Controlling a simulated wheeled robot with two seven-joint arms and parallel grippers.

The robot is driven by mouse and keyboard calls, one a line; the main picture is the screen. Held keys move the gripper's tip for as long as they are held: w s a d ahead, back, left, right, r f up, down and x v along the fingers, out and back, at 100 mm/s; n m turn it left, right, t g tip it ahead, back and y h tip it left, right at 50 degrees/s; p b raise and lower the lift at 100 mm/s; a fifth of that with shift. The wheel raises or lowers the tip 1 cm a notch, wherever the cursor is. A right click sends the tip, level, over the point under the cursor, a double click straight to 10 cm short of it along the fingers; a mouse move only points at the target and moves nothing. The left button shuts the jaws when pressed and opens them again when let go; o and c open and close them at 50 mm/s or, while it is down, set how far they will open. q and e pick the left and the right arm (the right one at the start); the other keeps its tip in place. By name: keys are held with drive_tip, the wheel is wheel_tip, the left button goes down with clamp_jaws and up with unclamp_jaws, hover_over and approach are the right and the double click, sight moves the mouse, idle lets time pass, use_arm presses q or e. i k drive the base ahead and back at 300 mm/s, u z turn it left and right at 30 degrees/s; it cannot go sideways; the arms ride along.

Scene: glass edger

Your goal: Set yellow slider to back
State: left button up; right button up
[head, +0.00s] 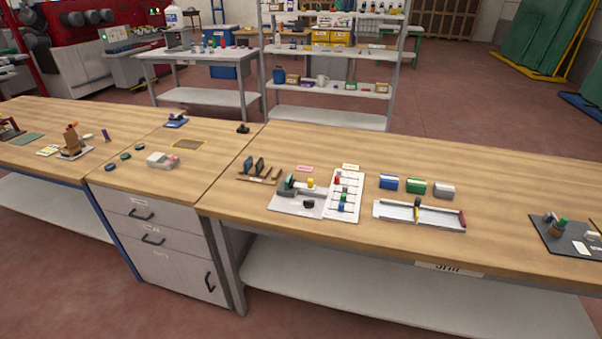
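A white panel (354,184) lies on the wooden bench, with small red (337,180), green (342,197) and blue (342,206) pieces along its left part. A small yellow piece (310,183) shows just left of the panel, by a grey device (296,203). To the right, a long pale tray (440,220) carries a dark upright piece with some yellow (417,203) near its middle. I cannot tell for sure which of these yellow parts is the slider. Neither of my grippers is in view.
Dark upright parts (259,166) stand left of the device. A dark mat (565,243) with small items lies at far right. Bare bench top lies between tray and mat.

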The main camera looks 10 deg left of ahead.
sight(310, 186)
drive_tip(key=u, duration=0.05)
drive_tip(key=i, duration=0.9)
drive_tip(key=z, duration=0.15)
